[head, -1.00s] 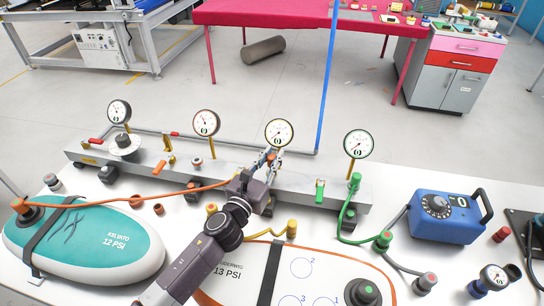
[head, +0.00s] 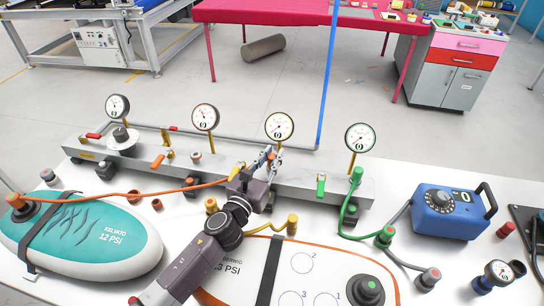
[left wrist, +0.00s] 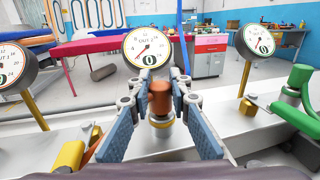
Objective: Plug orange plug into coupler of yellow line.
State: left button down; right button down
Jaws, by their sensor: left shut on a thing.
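My left gripper (head: 271,160) is shut on the orange plug at the manifold, below the third gauge from the left. In the left wrist view the brownish-orange plug (left wrist: 160,98) sits between the two blue-padded fingers. The orange hose (head: 150,193) runs from the teal board's valve to my gripper. My right gripper is not in view.
The manifold (head: 320,185) carries gauges, coloured handles and couplers. A green hose (head: 346,220) is connected at its right. The teal board (head: 90,240) and white board (head: 325,262) lie in front. A blue pump (head: 447,212) stands right.

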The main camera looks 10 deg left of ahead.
pick_arm(q)
jog(key=shift+f, duration=0.2)
jog(key=c, duration=1.7)
grip_release()
jog(key=v, duration=0.7)
jog(key=shift+s, duration=0.25)
jog(key=shift+r, duration=0.15)
